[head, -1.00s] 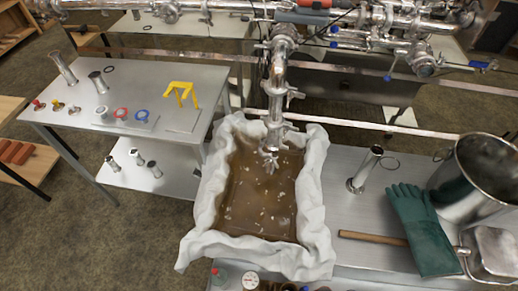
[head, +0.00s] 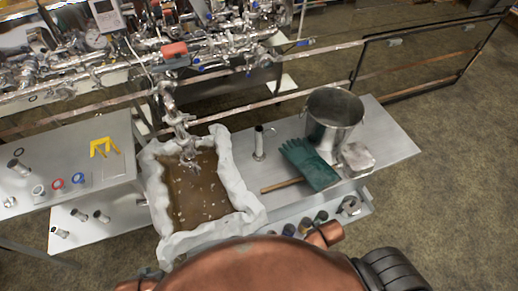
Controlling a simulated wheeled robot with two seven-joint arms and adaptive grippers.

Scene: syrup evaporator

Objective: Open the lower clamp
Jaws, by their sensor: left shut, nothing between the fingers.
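A steel drain pipe (head: 173,110) comes down from the pipework to a point above the left part of the cloth-lined pan (head: 245,200). The lower clamp (head: 183,141) is a small shiny fitting near the pipe's lower end, above a winged outlet. It is too small to tell whether it is open. My left gripper is shut and empty; its fingers cannot be picked out clearly beside the large copper parts of my own body along the bottom. No gripper shows at the clamp. My right gripper is not in view.
A left table holds a yellow stand (head: 104,146) and small fittings. Right of the pan are an upright steel tube (head: 259,143), green gloves (head: 310,165), a wooden handle and a steel pot (head: 332,122). Dense pipework lies above. The bench's right end is clear.

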